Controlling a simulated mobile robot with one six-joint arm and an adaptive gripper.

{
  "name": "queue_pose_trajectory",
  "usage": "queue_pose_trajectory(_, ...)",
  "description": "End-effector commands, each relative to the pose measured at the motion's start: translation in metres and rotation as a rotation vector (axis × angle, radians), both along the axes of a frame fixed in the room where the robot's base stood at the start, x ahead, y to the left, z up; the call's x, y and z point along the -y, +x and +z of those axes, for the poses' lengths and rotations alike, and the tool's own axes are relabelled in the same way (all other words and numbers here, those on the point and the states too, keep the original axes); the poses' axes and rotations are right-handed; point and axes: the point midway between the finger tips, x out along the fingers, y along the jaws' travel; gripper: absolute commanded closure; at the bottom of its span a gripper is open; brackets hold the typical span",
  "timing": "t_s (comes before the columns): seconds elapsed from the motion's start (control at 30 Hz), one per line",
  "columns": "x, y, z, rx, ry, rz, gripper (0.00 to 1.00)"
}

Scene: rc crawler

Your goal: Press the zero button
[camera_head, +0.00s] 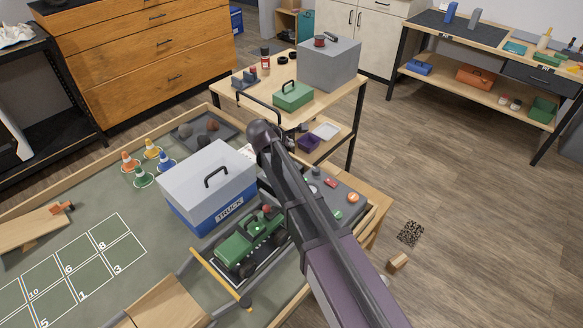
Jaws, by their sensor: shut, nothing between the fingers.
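A dark control panel (347,185) lies on the right end of the large table. It carries a red control (330,183), an orange button (353,198) and a green button (338,214). Their labels are too small to read, so I cannot tell which is the zero button. My arm crosses in front of the panel and hides its left part. My gripper does not show; I cannot tell where its fingertips are relative to the buttons.
A green crawler (250,240) stands left of my arm, beside a white and blue box marked TRUCK (207,190). A yellow-ended barrier (222,281) is in front. Small cones (143,177) stand left. A wooden cart (350,100) is behind. Floor at right is mostly clear.

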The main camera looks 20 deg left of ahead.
Motion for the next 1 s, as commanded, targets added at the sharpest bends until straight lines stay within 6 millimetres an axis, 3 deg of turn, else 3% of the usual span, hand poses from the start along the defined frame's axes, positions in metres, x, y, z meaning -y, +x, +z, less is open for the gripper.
queue_pose_trajectory(0.03, 0.000, 0.000, -0.009, 0.000, 0.000, 0.000, 1.00)
queue_pose_trajectory(0.6, 0.001, 0.000, -0.055, 0.000, 0.001, -0.001, 1.00)
queue_pose_trajectory(1.0, 0.001, 0.000, -0.065, 0.000, 0.000, -0.002, 1.00)
